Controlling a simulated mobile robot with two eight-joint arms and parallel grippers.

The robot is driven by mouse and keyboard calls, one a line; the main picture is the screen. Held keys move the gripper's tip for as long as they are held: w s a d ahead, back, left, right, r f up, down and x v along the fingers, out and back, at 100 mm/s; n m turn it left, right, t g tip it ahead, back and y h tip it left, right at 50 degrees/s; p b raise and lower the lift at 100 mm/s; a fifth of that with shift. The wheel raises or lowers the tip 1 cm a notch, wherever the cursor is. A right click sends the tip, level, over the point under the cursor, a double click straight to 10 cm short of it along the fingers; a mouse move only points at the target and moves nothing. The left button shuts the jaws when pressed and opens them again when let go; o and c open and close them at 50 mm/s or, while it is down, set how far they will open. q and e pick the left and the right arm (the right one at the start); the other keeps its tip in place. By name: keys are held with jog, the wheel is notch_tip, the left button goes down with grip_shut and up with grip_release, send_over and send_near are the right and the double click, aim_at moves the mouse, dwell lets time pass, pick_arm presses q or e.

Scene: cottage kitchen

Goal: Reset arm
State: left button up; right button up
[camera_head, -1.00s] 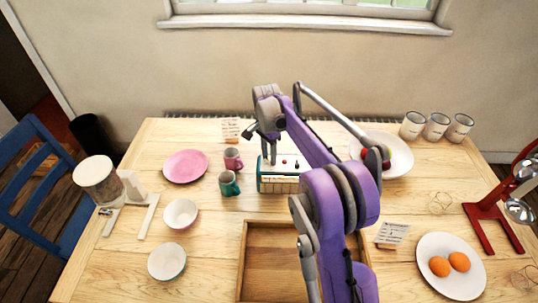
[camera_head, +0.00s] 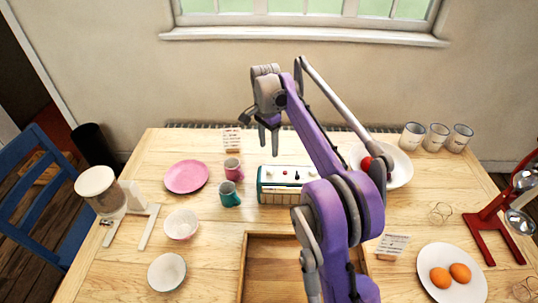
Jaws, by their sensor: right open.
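My right gripper (camera_head: 258,136) shows at the end of my purple arm, raised above the back of the table. Its fingers are apart and point down, with nothing between them. It is above and behind the white and teal box with small knobs (camera_head: 286,175) and does not touch it. My right arm comes up from the bottom of the view and bends over the wooden tray. My left gripper is not in view.
Left of the box stand a pink mug (camera_head: 232,169), a teal mug (camera_head: 229,195) and a pink plate (camera_head: 186,176). A wooden tray (camera_head: 244,262) lies in front. A white bowl with red fruit (camera_head: 398,163) is partly hidden behind my arm. Eggs lie on a plate (camera_head: 450,290).

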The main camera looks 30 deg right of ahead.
jog(key=shift+r, duration=0.7)
